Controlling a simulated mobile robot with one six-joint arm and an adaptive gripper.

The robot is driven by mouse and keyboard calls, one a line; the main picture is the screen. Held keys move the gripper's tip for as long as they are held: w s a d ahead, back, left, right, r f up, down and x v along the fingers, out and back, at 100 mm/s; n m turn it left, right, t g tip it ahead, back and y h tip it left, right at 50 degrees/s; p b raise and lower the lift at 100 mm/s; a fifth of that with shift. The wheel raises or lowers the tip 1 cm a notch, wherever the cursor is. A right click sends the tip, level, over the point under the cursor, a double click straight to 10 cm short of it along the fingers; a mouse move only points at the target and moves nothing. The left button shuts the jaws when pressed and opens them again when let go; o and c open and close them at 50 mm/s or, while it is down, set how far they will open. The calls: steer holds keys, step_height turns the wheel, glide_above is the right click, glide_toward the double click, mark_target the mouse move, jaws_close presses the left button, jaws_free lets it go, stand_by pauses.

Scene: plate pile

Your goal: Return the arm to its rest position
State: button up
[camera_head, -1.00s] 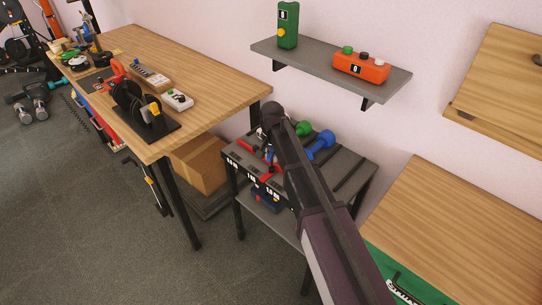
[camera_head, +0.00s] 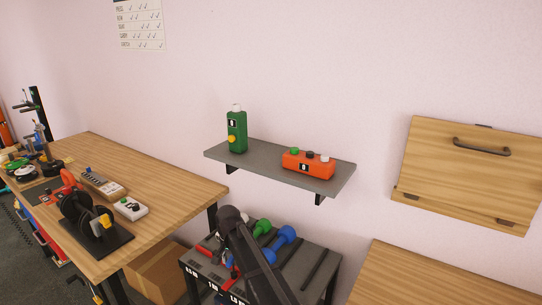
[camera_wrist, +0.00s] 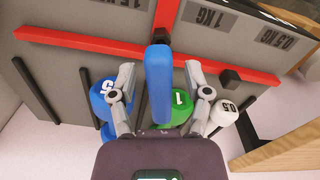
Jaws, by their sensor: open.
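My gripper (camera_wrist: 160,98) shows in the wrist view with its two fingers spread. A blue bar (camera_wrist: 158,75) stands upright in the gap between them; I cannot tell whether it is part of my gripper or a separate thing. In the head view my dark arm (camera_head: 250,255) reaches over the dumbbell rack (camera_head: 300,284), and the gripper itself is mostly hidden. Behind the fingers in the wrist view are a blue dumbbell (camera_wrist: 103,97), a green dumbbell marked 1 (camera_wrist: 181,101) and a white one marked 0.5 (camera_wrist: 223,113).
A wooden fold-down panel (camera_head: 465,180) hangs at right above another wooden top (camera_head: 420,275).

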steer(key=shift+r+p, duration=4.3)
steer(key=shift+r, duration=0.2)
steer(key=shift+r, duration=0.1)
steer(key=shift+r+p, duration=0.4)
steer(key=shift+p, duration=0.1)
